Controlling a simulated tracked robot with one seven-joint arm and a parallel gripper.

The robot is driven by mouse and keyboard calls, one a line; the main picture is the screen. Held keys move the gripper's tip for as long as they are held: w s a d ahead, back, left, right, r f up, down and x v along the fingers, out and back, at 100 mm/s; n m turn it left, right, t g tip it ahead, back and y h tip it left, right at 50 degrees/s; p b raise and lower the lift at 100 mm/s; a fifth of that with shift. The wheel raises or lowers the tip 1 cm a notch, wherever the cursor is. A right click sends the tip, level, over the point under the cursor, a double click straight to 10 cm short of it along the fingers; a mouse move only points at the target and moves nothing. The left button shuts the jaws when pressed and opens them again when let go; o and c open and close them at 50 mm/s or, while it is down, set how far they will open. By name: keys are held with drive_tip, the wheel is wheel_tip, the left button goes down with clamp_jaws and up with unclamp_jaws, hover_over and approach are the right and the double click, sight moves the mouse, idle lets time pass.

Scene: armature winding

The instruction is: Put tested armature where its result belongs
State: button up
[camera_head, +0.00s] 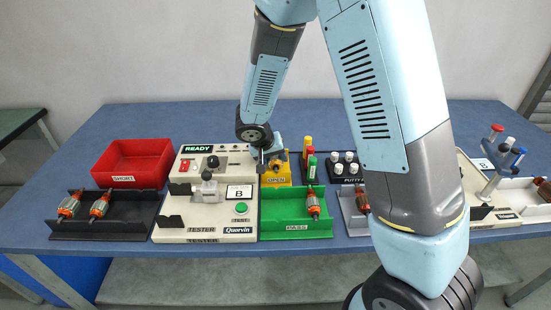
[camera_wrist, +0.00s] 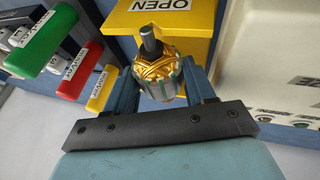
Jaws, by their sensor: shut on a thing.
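My gripper (camera_wrist: 158,88) is shut on an armature (camera_wrist: 160,75) with gold windings, a grey slotted core and a dark shaft end. In the wrist view it is close to the yellow OPEN bin (camera_wrist: 180,35). In the head view my gripper (camera_head: 268,160) is above or at the left part of the yellow bin (camera_head: 286,172); I cannot tell whether the armature is inside its walls. The tester (camera_head: 178,235) shows READY on its display. The red SHORT bin (camera_head: 131,163) looks empty. The green PASS tray (camera_head: 280,222) holds one armature (camera_head: 313,204).
A black tray (camera_head: 100,229) at the left holds two armatures (camera_head: 69,206) (camera_head: 99,206). Coloured marker-like tubes (camera_head: 310,165) and the PUTTY rack (camera_head: 345,167) stand right of the yellow bin. My arm hides part of the table's right side. The blue table's back strip is clear.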

drive_tip(key=shift+f, duration=0.35)
idle(0.7)
drive_tip(key=o, duration=1.5)
drive_tip(key=shift+o, duration=0.2)
drive_tip(key=v, duration=1.3)
drive_tip(key=shift+s+r, duration=0.15)
drive_tip(key=shift+r, duration=0.15)
